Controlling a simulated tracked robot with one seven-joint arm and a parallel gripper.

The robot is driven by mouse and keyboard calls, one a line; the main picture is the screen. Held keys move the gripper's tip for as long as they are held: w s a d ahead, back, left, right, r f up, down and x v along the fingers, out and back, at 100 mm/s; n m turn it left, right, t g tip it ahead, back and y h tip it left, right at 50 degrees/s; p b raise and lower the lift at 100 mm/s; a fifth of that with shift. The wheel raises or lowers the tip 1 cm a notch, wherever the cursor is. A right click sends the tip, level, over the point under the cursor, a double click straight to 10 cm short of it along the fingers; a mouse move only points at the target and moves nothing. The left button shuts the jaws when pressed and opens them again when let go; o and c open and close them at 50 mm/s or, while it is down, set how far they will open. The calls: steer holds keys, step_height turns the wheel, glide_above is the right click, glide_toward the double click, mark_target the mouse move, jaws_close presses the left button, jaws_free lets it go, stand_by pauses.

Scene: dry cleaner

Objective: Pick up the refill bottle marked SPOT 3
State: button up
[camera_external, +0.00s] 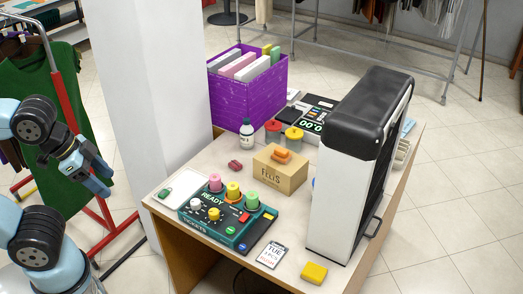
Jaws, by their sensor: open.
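A small white bottle (247,134) with a dark cap stands upright at the back left of the table, in front of the purple crate. Its label is too small to read, so I cannot tell whether it is marked SPOT 3. Pink (215,182), yellow (233,190) and green (252,200) bottle-like pieces stand on the teal console (228,218); no SPOT mark is legible on them. My gripper (101,181) is open and empty, in the air left of the white pillar, well apart from the table and the bottles.
The purple crate (232,102) holds folders. Red-lidded (273,132) and yellow-lidded (293,139) jars stand behind a cardboard box (279,172). A tall black-and-white unit (333,190) fills the table's right. A white pillar (145,110) stands between my arm and the table's back left.

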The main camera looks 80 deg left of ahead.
steer(key=w+a+r+m+t, duration=0.2)
steer(key=w+a, duration=0.3)
steer(key=w, duration=0.4)
steer(key=m+t+y, duration=0.3)
steer(key=m+t, duration=0.7)
steer(key=m, duration=2.2)
glide_above(248, 117)
steer(key=s, duration=0.2)
step_height(248, 117, down, 20)
steer(key=shift+f, duration=0.2)
steer(key=shift+s+a+f+m+h, duration=0.1)
steer(key=shift+f+m+h, duration=0.3)
steer(key=shift+f+h, duration=0.3)
steer(key=shift+f, duration=1.65)
step_height(248, 117, down, 4)
steer(key=w, duration=0.3)
steer(key=shift+a+r, duration=0.15)
steer(key=shift+r, duration=0.1)
